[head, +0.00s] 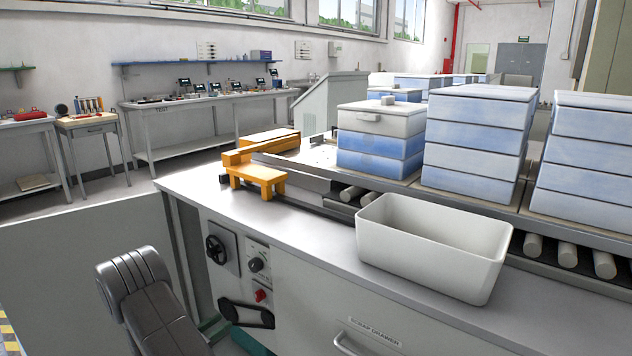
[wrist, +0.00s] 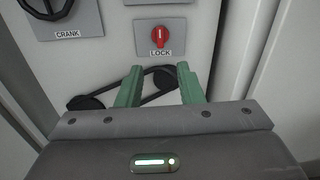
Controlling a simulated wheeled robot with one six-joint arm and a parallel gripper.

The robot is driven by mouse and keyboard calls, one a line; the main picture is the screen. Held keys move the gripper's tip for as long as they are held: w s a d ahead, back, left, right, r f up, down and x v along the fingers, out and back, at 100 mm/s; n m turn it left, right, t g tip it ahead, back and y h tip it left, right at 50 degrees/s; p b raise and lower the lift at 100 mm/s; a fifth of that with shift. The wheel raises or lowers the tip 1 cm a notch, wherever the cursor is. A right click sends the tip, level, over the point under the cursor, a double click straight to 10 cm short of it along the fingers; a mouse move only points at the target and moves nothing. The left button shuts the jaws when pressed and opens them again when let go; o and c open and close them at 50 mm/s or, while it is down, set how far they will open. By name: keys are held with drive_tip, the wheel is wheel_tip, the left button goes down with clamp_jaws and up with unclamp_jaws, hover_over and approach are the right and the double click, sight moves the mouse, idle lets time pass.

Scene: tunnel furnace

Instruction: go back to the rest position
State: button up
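My gripper (wrist: 160,69) has two green fingers that stand apart with nothing between them. In the wrist view they point at the grey machine front, over the black belt handle or linkage (wrist: 158,88) and below the red LOCK knob (wrist: 160,38). I cannot tell whether the fingertips touch the panel. In the head view my dark arm comes up at the lower left, and the green fingers (head: 231,333) show only partly, low by the panel. The red knob (head: 261,296) is also there, with the black linkage (head: 246,315) just below it.
The black crank wheel (head: 216,250) and a dial (head: 257,265) sit on the panel above. A drawer handle (head: 352,346) sticks out at the right. On the bench top are a white bin (head: 430,265) and an orange stand (head: 258,177). Floor on the left looks free.

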sight(256, 298)
drive_tip(key=b+x, duration=0.2)
drive_tip(key=x, duration=1.1)
drive_tip(key=shift+b, duration=0.35)
drive_tip(key=shift+s+a+f+m+b, duration=0.1)
drive_tip(key=shift+m+b, duration=0.15)
drive_tip(key=shift+m, duration=0.25)
drive_tip(key=shift+s+m+b, duration=0.1)
drive_tip(key=shift+m+b, duration=0.1)
drive_tip(key=shift+m, duration=0.3)
drive_tip(key=m+b, duration=0.2)
drive_tip(key=m, duration=0.3)
drive_tip(key=shift+m+b, duration=0.3)
drive_tip(key=shift+m, duration=0.1)
drive_tip(key=p+v, duration=0.2)
drive_tip(key=v, duration=1)
drive_tip(key=shift+s+a+p, duration=0.2)
drive_tip(key=shift+s+p, duration=0.05)
drive_tip(key=shift+p, duration=0.15)
